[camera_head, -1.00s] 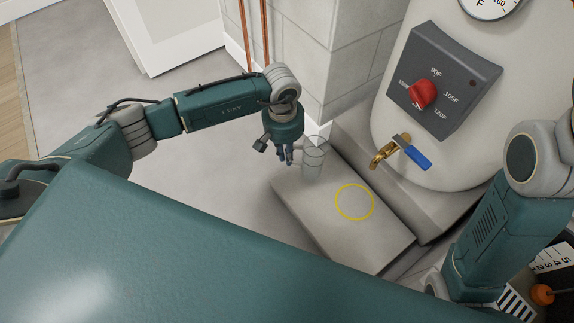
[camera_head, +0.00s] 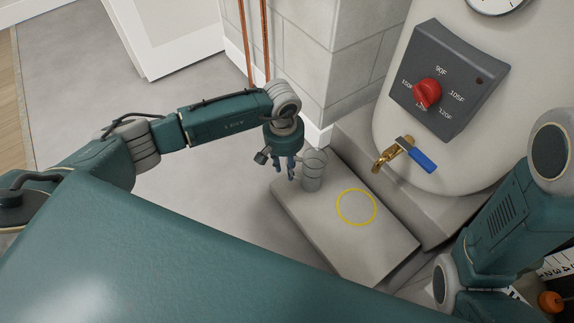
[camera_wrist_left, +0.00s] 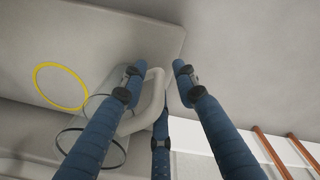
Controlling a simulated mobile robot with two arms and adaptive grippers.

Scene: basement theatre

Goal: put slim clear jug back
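The slim clear jug (camera_head: 314,171), with dark rings round it, is upright over the far left end of the grey slab (camera_head: 365,252). I cannot tell whether its base touches the slab. My left gripper (camera_head: 284,172) is at the jug's left side. In the left wrist view its blue fingers (camera_wrist_left: 158,78) are on either side of the pale handle (camera_wrist_left: 153,97), and the clear body (camera_wrist_left: 108,150) is partly hidden behind one finger.
A yellow ring (camera_head: 356,207) marks the slab right of the jug. A boiler tank with a brass tap (camera_head: 384,158), blue lever (camera_head: 416,155) and red knob (camera_head: 428,95) stands behind. A block wall (camera_head: 325,55) and copper pipes (camera_head: 254,45) are close behind the gripper.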

